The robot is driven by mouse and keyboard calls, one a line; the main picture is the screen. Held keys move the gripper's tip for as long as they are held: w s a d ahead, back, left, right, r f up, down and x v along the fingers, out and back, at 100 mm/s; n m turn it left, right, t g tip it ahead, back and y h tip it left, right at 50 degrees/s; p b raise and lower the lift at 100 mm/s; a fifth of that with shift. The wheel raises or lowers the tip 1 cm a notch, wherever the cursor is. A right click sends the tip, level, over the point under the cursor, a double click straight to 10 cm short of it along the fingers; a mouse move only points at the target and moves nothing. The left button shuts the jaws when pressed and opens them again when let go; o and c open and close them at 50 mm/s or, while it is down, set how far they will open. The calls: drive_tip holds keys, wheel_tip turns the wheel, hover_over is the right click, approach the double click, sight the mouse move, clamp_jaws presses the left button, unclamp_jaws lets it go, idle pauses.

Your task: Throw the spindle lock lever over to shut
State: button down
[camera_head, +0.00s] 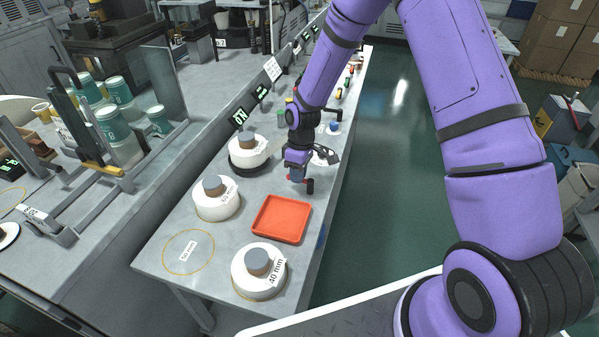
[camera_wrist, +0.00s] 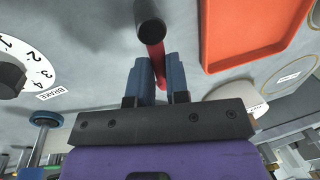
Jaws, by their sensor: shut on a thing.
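The spindle lock lever is a red bar (camera_wrist: 157,52) with a black round knob (camera_wrist: 151,22) at its end. My gripper (camera_wrist: 160,72) has its two blue fingers on either side of the red bar, closed on it just below the knob in the wrist view. In the head view my gripper (camera_head: 297,174) is low over the bench, beyond the orange-red tray, with the black knob (camera_head: 310,186) beside it. The lever's base is hidden by my gripper, and its exact angle is hard to tell.
The orange-red tray (camera_head: 257,232) lies close in front of my gripper. White round formers with grey plugs (camera_head: 258,263) stand around it. A numbered dial (camera_wrist: 38,58) marked BRAKE and a blue-knobbed handle (camera_wrist: 45,118) are at left in the wrist view. The aisle floor at right is clear.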

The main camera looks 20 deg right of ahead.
drive_tip(key=shift+s+a+n, duration=0.1)
drive_tip(key=shift+s+n, duration=0.05)
drive_tip(key=shift+n, duration=0.35)
drive_tip(key=c, duration=1.1)
unclamp_jaws()
wheel_tip(320, 180, up, 11)
drive_tip(key=w+d, duration=0.1)
drive_tip(key=shift+w+f, duration=0.2)
drive_tip(key=shift+w, duration=0.2)
drive_tip(key=shift+d, duration=0.1)
